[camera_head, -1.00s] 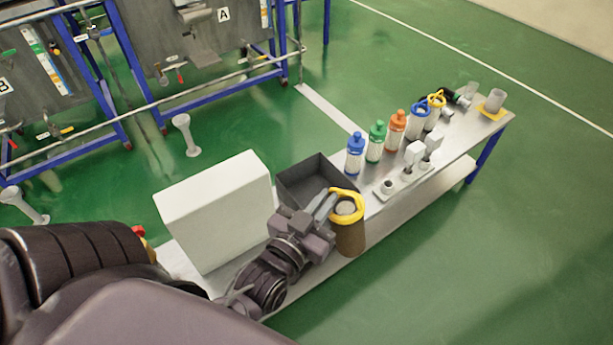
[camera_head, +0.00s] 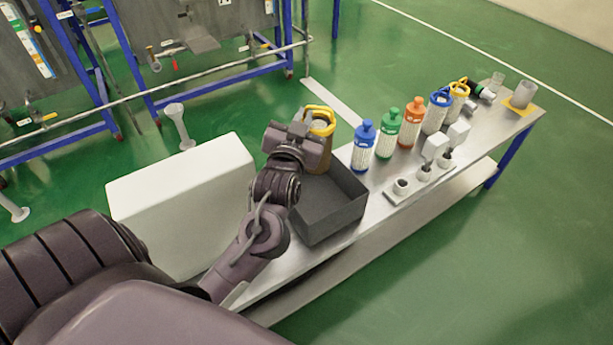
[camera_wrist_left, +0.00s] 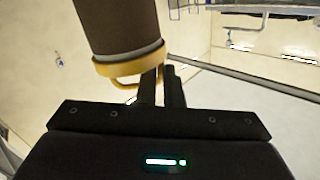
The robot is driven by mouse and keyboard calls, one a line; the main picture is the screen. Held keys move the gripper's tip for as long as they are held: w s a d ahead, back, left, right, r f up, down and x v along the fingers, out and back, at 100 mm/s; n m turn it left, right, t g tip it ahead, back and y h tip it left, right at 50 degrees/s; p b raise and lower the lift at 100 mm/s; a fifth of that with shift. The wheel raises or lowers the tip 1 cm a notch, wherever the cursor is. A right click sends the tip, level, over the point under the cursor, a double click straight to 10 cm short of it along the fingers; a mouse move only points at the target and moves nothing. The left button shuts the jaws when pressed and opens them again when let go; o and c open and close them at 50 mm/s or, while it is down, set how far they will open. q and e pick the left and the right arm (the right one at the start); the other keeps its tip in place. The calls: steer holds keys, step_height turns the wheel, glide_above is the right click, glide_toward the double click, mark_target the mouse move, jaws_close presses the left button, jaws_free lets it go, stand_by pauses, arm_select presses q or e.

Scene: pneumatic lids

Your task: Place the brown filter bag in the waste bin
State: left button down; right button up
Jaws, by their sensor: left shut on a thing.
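The brown filter bag (camera_head: 318,158) has a yellow ring handle on top and hangs upright. My left gripper (camera_head: 311,124) is shut on the yellow ring. In the left wrist view, the brown body (camera_wrist_left: 115,25) and its yellow ring show beyond the dark fingers (camera_wrist_left: 162,88). A dark grey open-topped box (camera_head: 335,220) on the bench is the only bin-like thing that shows. The bag appears at the box's far-left edge in the head view. I cannot tell whether its bottom is above or behind the rim. The right gripper is not in view.
A large white box (camera_head: 180,200) stands left of the dark box. Blue, green and orange capped cartridges (camera_head: 387,132) stand to the right on the metal bench (camera_head: 375,200). A holder with white pieces (camera_head: 420,175) lies near the front edge. Blue-framed equipment stands behind.

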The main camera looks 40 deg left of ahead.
arm_select(q)
step_height(320, 180, down, 14)
steer(key=b, duration=0.2)
steer(key=shift+f+b, duration=0.15)
steer(key=shift+b, duration=0.2)
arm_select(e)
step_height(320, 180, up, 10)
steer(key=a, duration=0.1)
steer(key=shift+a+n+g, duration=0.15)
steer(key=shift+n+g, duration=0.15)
arm_select(q)
steer(key=shift+f, duration=0.1)
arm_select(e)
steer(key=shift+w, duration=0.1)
arm_select(q)
steer(key=c, duration=1.9)
jaws_free()
steer(key=shift+f, duration=0.15)
steer(key=o, duration=0.3)
